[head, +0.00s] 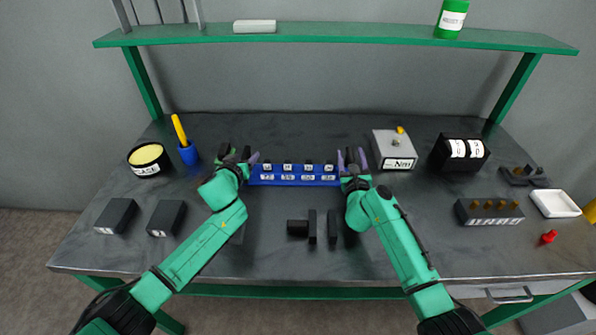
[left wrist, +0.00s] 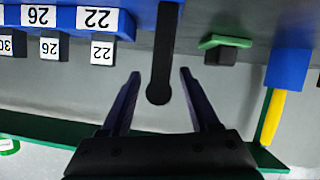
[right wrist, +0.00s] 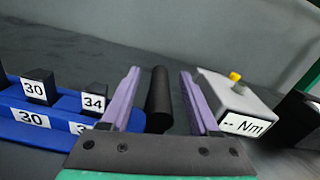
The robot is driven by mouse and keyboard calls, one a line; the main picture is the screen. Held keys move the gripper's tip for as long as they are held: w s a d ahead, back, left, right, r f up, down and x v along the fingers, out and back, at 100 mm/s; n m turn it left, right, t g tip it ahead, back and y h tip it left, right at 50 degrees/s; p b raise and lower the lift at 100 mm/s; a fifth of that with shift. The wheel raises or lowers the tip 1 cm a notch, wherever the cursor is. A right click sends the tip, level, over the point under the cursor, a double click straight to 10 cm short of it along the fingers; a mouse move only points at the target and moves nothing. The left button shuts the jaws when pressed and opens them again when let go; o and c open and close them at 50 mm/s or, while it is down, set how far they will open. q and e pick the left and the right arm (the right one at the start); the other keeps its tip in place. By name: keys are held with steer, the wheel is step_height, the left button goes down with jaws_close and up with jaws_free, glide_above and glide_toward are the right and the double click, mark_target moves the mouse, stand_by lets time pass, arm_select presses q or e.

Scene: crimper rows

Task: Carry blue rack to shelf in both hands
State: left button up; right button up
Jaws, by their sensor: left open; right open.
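The blue rack (head: 294,181) sits on the grey bench in the middle, with labelled black blocks in a row. My left gripper (head: 240,156) is open at its left end. In the left wrist view a black handle (left wrist: 164,60) at the end of the blue rack (left wrist: 125,24) lies between the spread fingers, with gaps on both sides. My right gripper (head: 352,157) is open at the right end. In the right wrist view another black handle (right wrist: 159,98) stands between its fingers beside the blue rack (right wrist: 40,135). The green shelf (head: 340,33) runs above the bench's back.
Black pieces (head: 312,227) lie in front.

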arm_select(q)
jaws_close()
arm_select(e)
jaws_close()
arm_select(q)
steer(key=shift+f, duration=0.1)
arm_select(e)
steer(key=shift+f, duration=0.1)
stand_by(0.8)
